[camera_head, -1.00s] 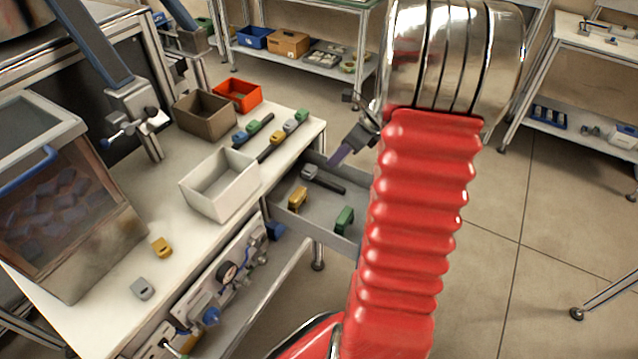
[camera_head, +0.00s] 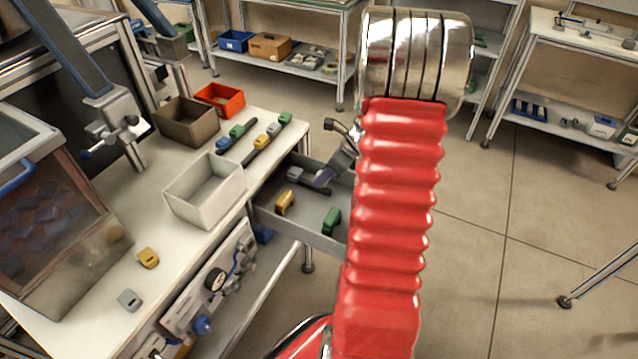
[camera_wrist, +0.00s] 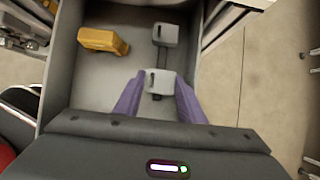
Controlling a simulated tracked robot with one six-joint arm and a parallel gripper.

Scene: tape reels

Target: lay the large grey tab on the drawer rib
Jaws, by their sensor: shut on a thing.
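My gripper (camera_head: 323,180) has purple fingers and reaches down into the open drawer (camera_head: 300,228). In the wrist view it is shut on a light grey tab (camera_wrist: 160,80), one finger on each side. The held tab is over the dark drawer rib (camera_wrist: 163,57); I cannot tell whether it touches it. The rib also shows in the head view (camera_head: 311,186). Another grey tab (camera_wrist: 166,34) sits at the rib's far end, and it also shows in the head view (camera_head: 295,173). The held tab is hard to make out in the head view.
A yellow tab (camera_head: 285,202) and a green tab (camera_head: 331,220) are in the drawer. On the bench, more tabs sit on dark strips near a white bin (camera_head: 204,190). A loose grey tab (camera_head: 129,299) and yellow tab (camera_head: 148,258) lie at the front.

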